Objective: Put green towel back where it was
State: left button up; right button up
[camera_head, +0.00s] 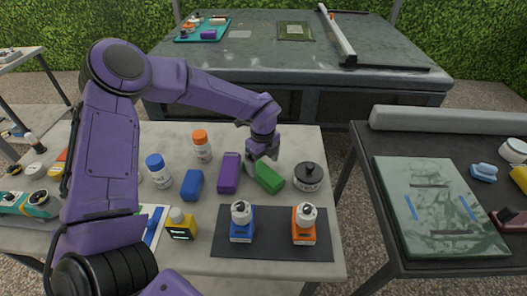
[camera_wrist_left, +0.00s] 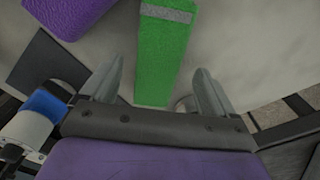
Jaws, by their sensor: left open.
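I cannot tell how far the fingertips are above the table. The right gripper is not in view.
A blue towel (camera_head: 191,184) and white bottles with blue (camera_head: 158,170) and orange (camera_head: 202,147) caps stand left. A teal tray (camera_head: 184,37) sits on the far table.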

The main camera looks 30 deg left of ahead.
aim_at(263, 169)
pick_arm(q)
notch_tip(263, 169, up, 10)
jog(key=b, duration=0.1)
jog(key=shift+f, duration=0.2)
